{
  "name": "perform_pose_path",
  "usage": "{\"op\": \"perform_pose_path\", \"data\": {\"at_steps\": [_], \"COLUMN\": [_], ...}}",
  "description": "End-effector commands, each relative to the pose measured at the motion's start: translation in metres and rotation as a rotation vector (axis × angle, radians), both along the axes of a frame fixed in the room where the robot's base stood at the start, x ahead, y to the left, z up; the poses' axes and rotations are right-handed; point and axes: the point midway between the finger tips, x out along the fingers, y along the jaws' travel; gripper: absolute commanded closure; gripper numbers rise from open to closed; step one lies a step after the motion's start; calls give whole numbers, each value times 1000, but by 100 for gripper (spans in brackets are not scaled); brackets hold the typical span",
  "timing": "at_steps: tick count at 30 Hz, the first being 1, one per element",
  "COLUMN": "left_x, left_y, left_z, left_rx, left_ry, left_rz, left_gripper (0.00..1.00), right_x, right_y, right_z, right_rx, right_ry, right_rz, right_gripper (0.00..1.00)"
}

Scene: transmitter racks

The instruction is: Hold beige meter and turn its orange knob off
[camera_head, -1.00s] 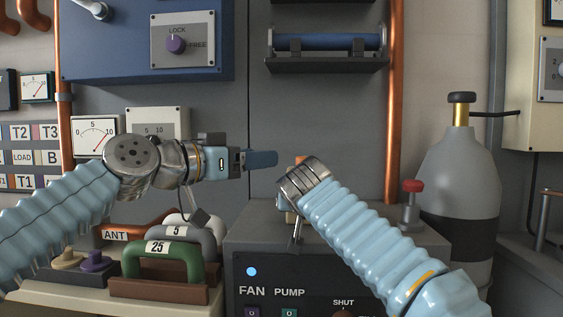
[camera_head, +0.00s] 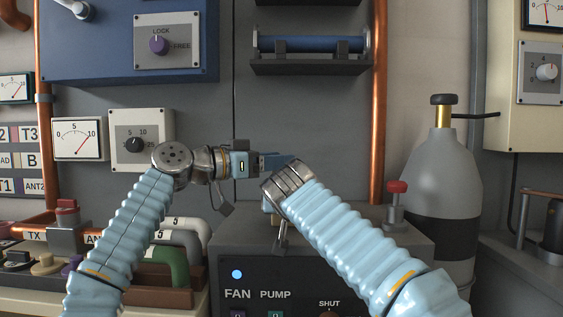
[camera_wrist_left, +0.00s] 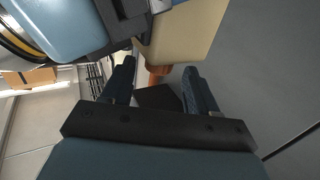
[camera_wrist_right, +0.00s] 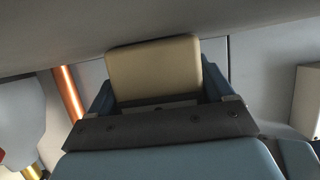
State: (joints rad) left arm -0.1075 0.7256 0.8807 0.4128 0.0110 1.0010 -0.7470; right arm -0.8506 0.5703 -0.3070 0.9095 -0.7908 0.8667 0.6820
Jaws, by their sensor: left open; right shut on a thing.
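The beige meter (camera_wrist_right: 155,68) is clamped between the fingers of my right gripper (camera_wrist_right: 158,90) in the right wrist view. Its beige body (camera_wrist_left: 185,35) also shows at the top of the left wrist view, with the orange knob (camera_wrist_left: 158,74) sticking out below it. My left gripper (camera_wrist_left: 160,85) is open, and the knob lies near its fingertips, roughly between them; I cannot tell whether a finger touches it. In the head view, my left gripper (camera_head: 275,161) reaches right toward my right gripper, and my right arm hides the meter there.
A grey cabinet (camera_head: 310,245) with FAN and PUMP labels stands below the grippers. A red-topped valve (camera_head: 397,205) and a grey gas bottle (camera_head: 440,190) stand at right. Numbered handles (camera_head: 170,262) sit at lower left. A shelf (camera_head: 310,66) juts from the wall above.

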Motion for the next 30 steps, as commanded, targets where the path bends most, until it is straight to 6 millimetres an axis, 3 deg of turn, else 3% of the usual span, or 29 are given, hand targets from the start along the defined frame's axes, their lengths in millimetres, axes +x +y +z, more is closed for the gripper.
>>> {"op": "perform_pose_path", "data": {"at_steps": [8,17,27,30], "left_x": [5,5,5,5], "left_y": [-14,-14,-14,-14], "left_z": [-2,-2,-2,-2], "left_rx": [4,4,4,4], "left_ry": [2,2,2,2], "left_rz": [0,2,2,3], "left_gripper": [41,41,93,98], "right_x": [0,0,0,0], "right_y": [0,0,0,0], "right_z": [1,1,1,1], "right_rx": [1,1,1,1], "right_ry": [-2,-2,-2,-2], "right_rz": [1,1,1,1], "right_gripper": [65,65,65,65]}}
